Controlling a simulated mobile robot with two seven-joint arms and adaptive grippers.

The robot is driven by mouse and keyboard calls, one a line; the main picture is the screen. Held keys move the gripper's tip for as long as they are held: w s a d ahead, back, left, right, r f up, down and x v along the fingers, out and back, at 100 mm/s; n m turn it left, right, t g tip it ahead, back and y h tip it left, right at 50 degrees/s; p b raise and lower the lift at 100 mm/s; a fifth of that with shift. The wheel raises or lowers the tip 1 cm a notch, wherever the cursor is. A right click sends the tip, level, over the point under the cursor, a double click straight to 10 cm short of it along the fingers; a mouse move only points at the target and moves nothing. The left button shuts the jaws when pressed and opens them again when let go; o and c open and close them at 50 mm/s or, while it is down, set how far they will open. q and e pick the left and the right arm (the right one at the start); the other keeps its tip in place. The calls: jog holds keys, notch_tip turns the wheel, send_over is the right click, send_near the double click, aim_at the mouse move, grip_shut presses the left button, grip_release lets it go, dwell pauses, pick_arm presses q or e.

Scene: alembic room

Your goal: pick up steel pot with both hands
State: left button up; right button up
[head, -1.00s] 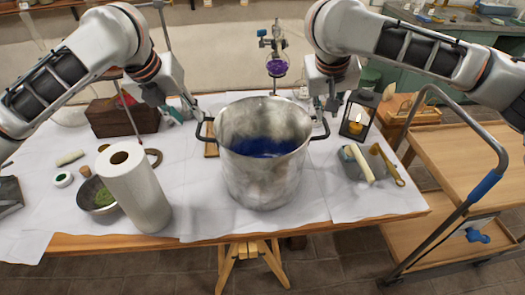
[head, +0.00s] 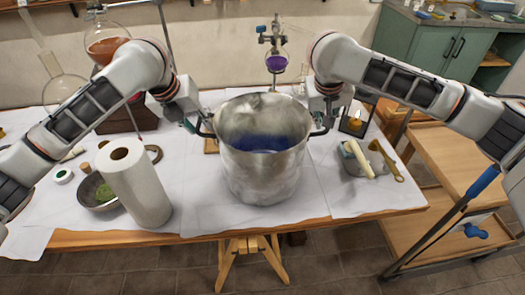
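The steel pot (head: 262,180) is a large, scuffed metal pot with dark blue inside. It stands upright on the white-covered table, with a dark loop handle on each side. My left gripper (head: 193,123) is at the left handle (head: 206,133), with its fingers right beside or around it. My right gripper (head: 325,117) is at the right handle (head: 322,130), partly hidden behind the pot rim and handle. Whether the fingers of either gripper are closed on the handles cannot be made out.
A paper towel roll (head: 137,187) and a bowl with green matter (head: 91,194) stand left of the pot. A grey container with a brush (head: 362,166) and a lantern (head: 355,119) are at the right. A flask of purple liquid (head: 276,63) stands behind. A wooden cart (head: 450,160) is beside the table.

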pick_arm(q)
jog(key=c, duration=0.4)
pick_arm(e)
jog(key=c, duration=0.4)
pick_arm(q)
grip_shut()
pick_arm(e)
grip_shut()
pick_arm(q)
jog(key=shift+w+r, duration=0.1)
jog(key=shift+r, duration=0.15)
pick_arm(e)
jog(key=shift+w+r, duration=0.1)
jog(key=shift+r, duration=0.05)
